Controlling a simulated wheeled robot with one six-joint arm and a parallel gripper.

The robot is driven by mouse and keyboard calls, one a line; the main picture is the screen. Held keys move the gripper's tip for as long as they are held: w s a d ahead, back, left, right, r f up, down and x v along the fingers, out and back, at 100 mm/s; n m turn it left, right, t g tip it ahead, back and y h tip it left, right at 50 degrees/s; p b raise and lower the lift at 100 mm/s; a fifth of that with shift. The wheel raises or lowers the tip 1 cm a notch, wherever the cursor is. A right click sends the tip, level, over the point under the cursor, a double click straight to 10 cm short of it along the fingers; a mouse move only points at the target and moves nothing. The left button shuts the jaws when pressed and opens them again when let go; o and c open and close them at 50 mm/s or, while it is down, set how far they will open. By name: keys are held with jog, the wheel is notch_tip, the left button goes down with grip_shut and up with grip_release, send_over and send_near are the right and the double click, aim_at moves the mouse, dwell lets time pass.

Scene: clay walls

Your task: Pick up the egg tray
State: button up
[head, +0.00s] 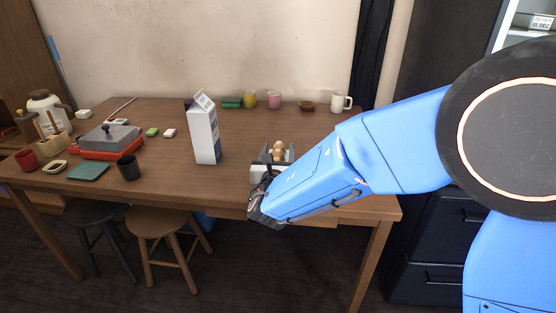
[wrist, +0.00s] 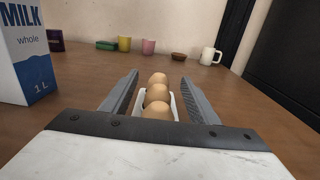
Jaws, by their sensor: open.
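The egg tray (wrist: 173,107) is a small white tray on the wooden table, holding a row of brown eggs (wrist: 157,93). In the wrist view it lies between the two grey fingers of my gripper (wrist: 159,88), which is open with a finger on each side. A gap shows between the tray and the right finger. The near end of the tray is hidden behind the gripper's body. In the head view the eggs (head: 279,151) show just beyond my gripper (head: 277,155), near the table's front edge, and my arm hides part of the tray.
A milk carton (head: 205,133) stands upright to the left of my gripper. Along the back are a yellow cup (head: 249,99), a pink cup (head: 274,100), a brown bowl (head: 307,106) and a white mug (head: 340,103). Several items crowd the table's left side. The table (head: 335,133) behind the eggs is clear.

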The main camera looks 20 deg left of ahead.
jog(key=c, duration=1.3)
